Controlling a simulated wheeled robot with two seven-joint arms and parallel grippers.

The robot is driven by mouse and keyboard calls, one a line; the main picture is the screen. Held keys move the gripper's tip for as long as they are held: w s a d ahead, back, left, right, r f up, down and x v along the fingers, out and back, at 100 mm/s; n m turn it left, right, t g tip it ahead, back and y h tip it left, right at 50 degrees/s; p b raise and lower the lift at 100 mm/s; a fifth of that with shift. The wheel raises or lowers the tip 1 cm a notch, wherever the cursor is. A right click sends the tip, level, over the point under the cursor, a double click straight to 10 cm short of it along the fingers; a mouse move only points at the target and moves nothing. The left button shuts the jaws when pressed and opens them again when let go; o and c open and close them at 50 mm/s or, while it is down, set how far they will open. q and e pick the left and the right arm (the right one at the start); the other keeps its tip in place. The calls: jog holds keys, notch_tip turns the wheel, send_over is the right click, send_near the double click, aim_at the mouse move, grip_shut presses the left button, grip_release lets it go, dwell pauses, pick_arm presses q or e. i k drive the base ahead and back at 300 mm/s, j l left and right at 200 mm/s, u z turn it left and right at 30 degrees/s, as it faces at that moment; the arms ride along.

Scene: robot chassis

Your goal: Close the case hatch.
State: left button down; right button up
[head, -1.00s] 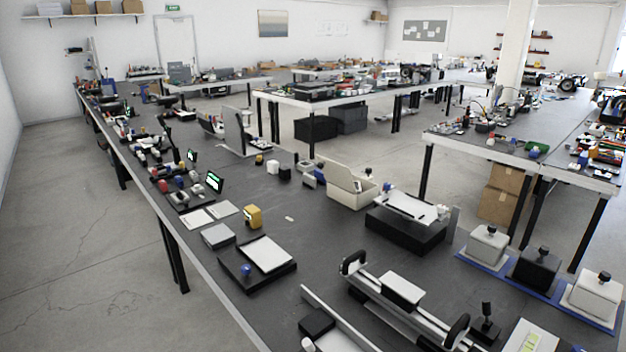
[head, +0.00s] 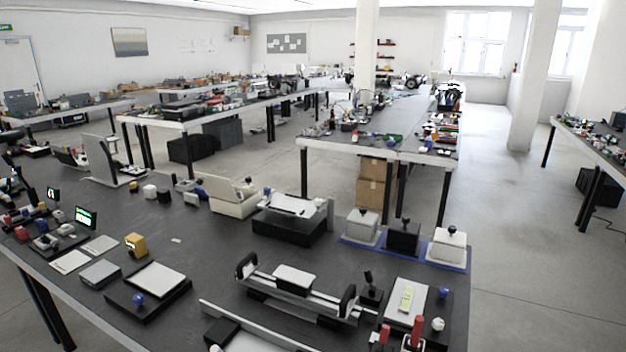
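A beige case (head: 236,207) stands on the dark workbench (head: 195,262), left of the middle of the head view. A raised panel, which looks like its open hatch (head: 220,188), stands up at its far left side. Small items beside and behind the case partly crowd it, and its inside cannot be made out. Neither of my grippers shows in the head view.
Right of the case is a black box (head: 287,231) with a white sheet on top. Knobbed blocks stand on a blue mat (head: 458,264). A rail with black handles (head: 292,287) lies in front. Small cubes (head: 150,191) stand left of the case. The bench between them is mostly clear.

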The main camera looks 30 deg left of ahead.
aim_at(220, 188)
jog(key=j+z, duration=0.3)
jog(key=j, duration=0.15)
jog(key=j+z, duration=0.35)
jog(key=k+j+z, duration=0.15)
jog(key=j+z, duration=0.15)
jog(key=j, duration=0.25)
jog(key=k+j+z, duration=0.15)
jog(key=j+z, duration=0.2)
jog(key=k+j, duration=0.15)
jog(key=j, duration=0.25)
jog(key=k+j, duration=0.2)
jog(key=j, duration=0.25)
jog(key=k+j, duration=0.15)
jog(key=j, duration=0.25)
jog(key=k+j, duration=0.2)
jog(key=j, duration=0.2)
jog(key=k+j, duration=0.15)
jog(key=j, duration=0.3)
jog(key=k+j, duration=0.15)
jog(key=j, duration=0.25)
jog(key=k+j, duration=0.2)
jog(key=j, duration=0.2)
jog(key=k+j, duration=0.15)
jog(key=j, duration=0.25)
